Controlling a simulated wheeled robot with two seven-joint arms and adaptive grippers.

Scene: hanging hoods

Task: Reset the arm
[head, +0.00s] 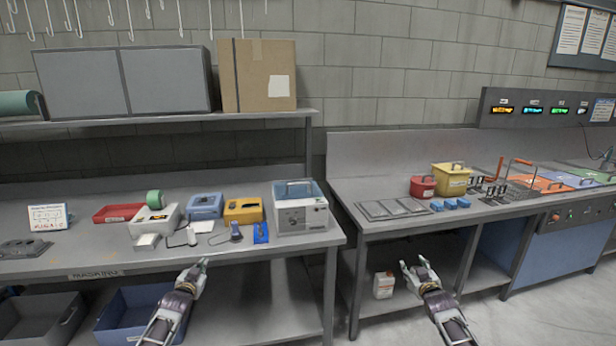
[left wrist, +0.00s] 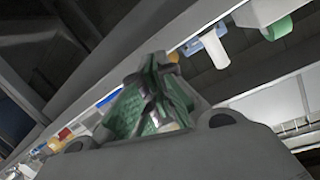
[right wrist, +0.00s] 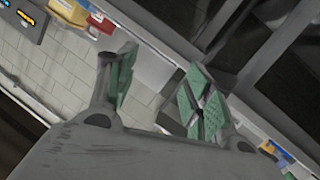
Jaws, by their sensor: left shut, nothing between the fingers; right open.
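My left gripper (head: 198,270) is in front of the left bench's front edge in the head view, apart from everything on it. Its green-padded fingers (left wrist: 152,100) are together with nothing between them in the left wrist view. My right gripper (head: 416,268) is in front of the right bench, below its top, in the head view. Its two green-padded fingers (right wrist: 160,100) stand apart and empty in the right wrist view. Neither gripper touches an object.
The left bench (head: 80,262) holds a red tray (head: 118,212), a blue box (head: 205,205), a yellow box (head: 243,210) and a grey machine (head: 302,217). The right bench (head: 375,228) holds a red container (head: 422,187) and a yellow container (head: 451,179). A white canister (head: 383,285) stands underneath.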

